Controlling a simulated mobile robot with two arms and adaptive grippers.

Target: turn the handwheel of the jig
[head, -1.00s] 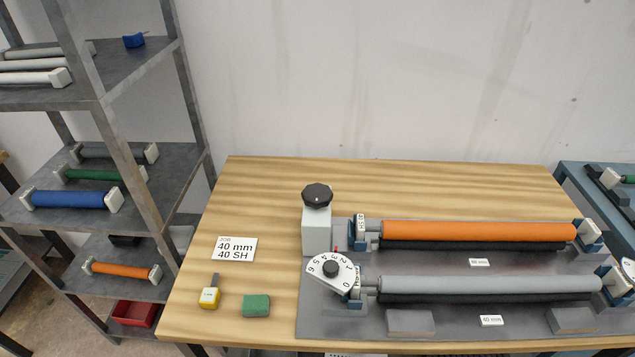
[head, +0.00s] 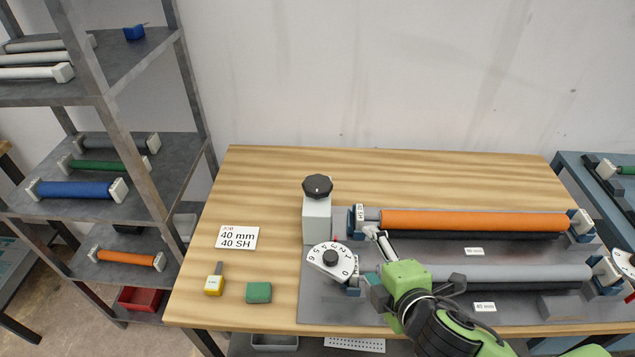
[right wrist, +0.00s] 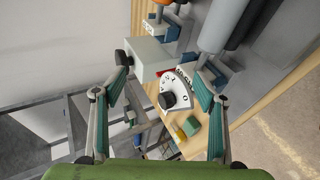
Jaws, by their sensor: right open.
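The jig's black handwheel (head: 317,187) sits on top of an upright light grey block (head: 316,222) at the left end of the jig plate. In front of it is a white numbered dial (head: 322,267) with a black knob (head: 330,258) and a red mark beside it. My right gripper (head: 363,256) is open and empty, just right of the dial. In the right wrist view, the grey block (right wrist: 148,62) and dial (right wrist: 184,88) show between the spread fingers. A dark round end, likely the handwheel, is partly behind the left finger. My left gripper is out of view.
An orange roller (head: 470,220) and a grey roller (head: 510,273) lie across the jig, the grey one partly behind my right arm. A label card (head: 237,237), a yellow tool (head: 214,284) and a green block (head: 258,292) lie left. The back of the table is clear.

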